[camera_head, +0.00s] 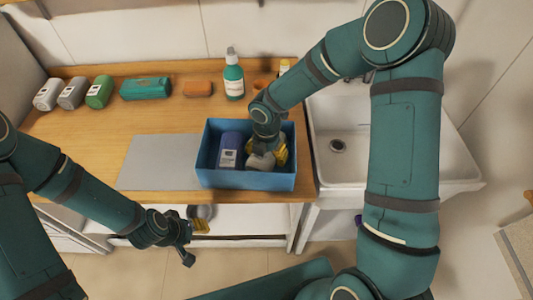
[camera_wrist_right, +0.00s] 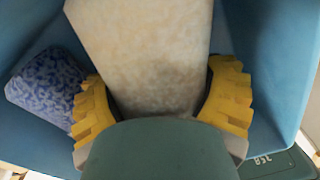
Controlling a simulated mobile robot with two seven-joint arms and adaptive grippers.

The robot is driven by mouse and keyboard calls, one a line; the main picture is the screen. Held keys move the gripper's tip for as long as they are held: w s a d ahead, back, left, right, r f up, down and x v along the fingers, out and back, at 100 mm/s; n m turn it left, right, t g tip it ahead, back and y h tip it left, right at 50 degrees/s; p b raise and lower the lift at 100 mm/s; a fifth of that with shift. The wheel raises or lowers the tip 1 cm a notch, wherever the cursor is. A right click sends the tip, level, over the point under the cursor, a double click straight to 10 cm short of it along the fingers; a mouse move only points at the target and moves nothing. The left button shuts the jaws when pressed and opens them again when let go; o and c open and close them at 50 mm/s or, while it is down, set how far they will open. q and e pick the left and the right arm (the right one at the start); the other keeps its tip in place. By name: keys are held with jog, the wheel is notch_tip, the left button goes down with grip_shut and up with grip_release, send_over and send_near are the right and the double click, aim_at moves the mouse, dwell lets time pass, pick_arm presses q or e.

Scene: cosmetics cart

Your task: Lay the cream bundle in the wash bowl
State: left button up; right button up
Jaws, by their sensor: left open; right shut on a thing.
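The cream bundle (camera_wrist_right: 150,50) is between the yellow fingers of my right gripper (camera_wrist_right: 163,100), which is shut on it. In the head view the bundle (camera_head: 261,161) shows as a pale patch, partly hidden by the gripper, inside the blue bin (camera_head: 246,181). The wash bowl (camera_head: 350,150) is the white basin to the right of the bin, and its visible part looks empty. My left gripper (camera_head: 193,236) is open and empty, low in front of the counter.
A blue-purple item (camera_head: 230,150) with a pale label is in the bin beside the bundle. A grey mat (camera_head: 158,162) lies left of the bin. A green pump bottle (camera_head: 233,76), a brown block (camera_head: 198,88) and several bundles line the back. My right arm crosses above the basin.

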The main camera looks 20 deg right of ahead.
jog(key=shift+f, duration=0.15)
jog(key=o, duration=1)
jog(key=shift+r, duration=0.3)
notch_tip(320, 180, up, 13)
jog(key=shift+f+p, duration=0.15)
jog(key=shift+p, duration=0.95)
